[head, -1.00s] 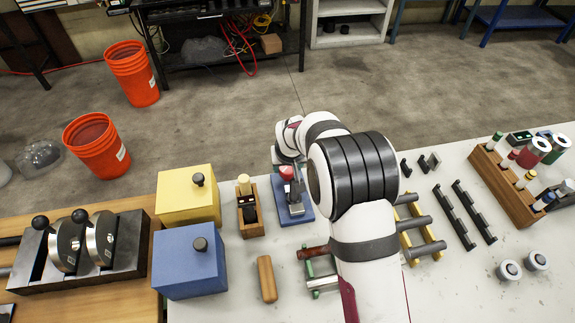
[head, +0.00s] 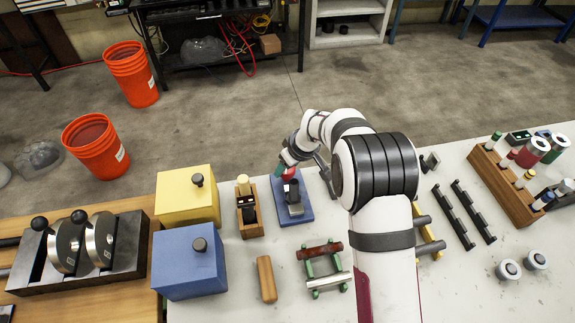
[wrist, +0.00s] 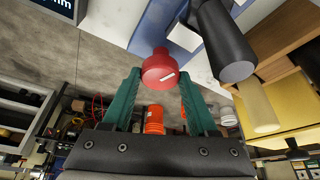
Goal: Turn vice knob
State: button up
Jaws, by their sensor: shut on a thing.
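The vice stands on a blue base plate (head: 304,212) near the middle of the bench, with a grey body (head: 294,198). Its red knob (head: 289,174) is at the far end and partly hidden by my gripper in the head view. In the wrist view the round red knob (wrist: 158,66) carries a white mark on its face, slanting up to the right. My gripper (wrist: 160,78) has one green finger on each side of the knob and is shut on it. In the head view my gripper (head: 283,164) reaches the knob from the far side.
A wooden holder (head: 251,231) with a cream and a dark peg stands close left of the vice. Yellow (head: 187,204) and blue (head: 189,270) boxes are further left. A small rack (head: 325,268) with rods lies nearer. Clear bench surrounds the loose wooden handle (head: 266,279).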

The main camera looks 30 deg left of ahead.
jog(key=shift+n+g, duration=0.7)
jog(key=shift+n, duration=0.9)
jog(key=shift+w+n, duration=0.1)
jog(key=shift+n, duration=0.2)
jog(key=o, duration=1.4)
jog(key=shift+c, duration=0.2)
jog(key=v, duration=1.5)
jog(key=shift+d+r, duration=0.25)
jog(key=shift+r, duration=0.05)
